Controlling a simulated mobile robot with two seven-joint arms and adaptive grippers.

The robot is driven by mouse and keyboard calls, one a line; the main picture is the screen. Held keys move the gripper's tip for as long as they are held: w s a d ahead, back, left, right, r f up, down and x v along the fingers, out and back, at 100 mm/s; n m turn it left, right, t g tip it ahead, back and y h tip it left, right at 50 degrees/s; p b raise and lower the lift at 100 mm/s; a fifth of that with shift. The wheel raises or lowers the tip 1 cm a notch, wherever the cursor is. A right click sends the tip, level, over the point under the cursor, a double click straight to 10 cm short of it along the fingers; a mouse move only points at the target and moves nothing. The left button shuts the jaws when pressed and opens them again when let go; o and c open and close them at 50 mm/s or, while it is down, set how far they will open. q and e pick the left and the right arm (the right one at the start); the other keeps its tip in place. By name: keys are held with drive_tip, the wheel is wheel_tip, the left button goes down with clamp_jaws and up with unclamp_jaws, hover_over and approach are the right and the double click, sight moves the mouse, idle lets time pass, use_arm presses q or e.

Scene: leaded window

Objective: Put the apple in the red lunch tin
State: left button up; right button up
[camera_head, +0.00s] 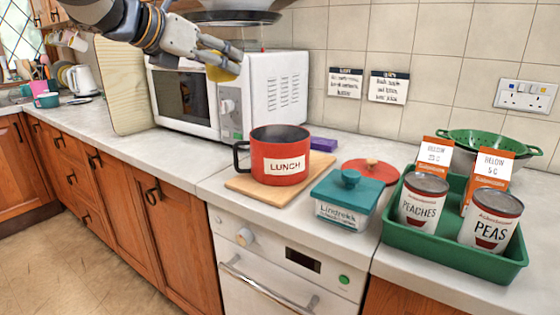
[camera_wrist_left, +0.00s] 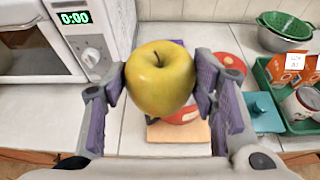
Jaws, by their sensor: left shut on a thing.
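The apple (camera_head: 221,70) is yellow with a reddish blush. My left gripper (camera_head: 232,58) is shut on it and holds it in the air, in front of the microwave in the head view. In the left wrist view the apple (camera_wrist_left: 160,78) sits between the two purple-padded fingers, stem showing. The red lunch tin (camera_head: 264,147), labelled LUNCH, has a dark handle and stands open on a wooden board, below and right of the gripper. In the left wrist view the tin (camera_wrist_left: 184,118) is mostly hidden behind the apple. My right gripper is not in view.
A white microwave (camera_head: 277,92) stands behind the tin. Right of the tin are a teal-lidded box (camera_head: 345,190), a red lid (camera_head: 371,171) and a green tray (camera_head: 440,246) with cans. A purple item (camera_head: 324,144) lies behind the tin. The counter left of the board is clear.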

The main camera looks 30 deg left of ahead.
use_arm(q)
drive_tip(key=w+d+f, duration=0.1)
drive_tip(key=w+f, duration=1.1)
drive_tip(key=w, duration=0.1)
drive_tip(key=shift+d+f, duration=0.4)
drive_tip(key=shift+f, duration=0.1)
drive_tip(key=shift+f, duration=0.5)
drive_tip(key=shift+w, duration=0.1)
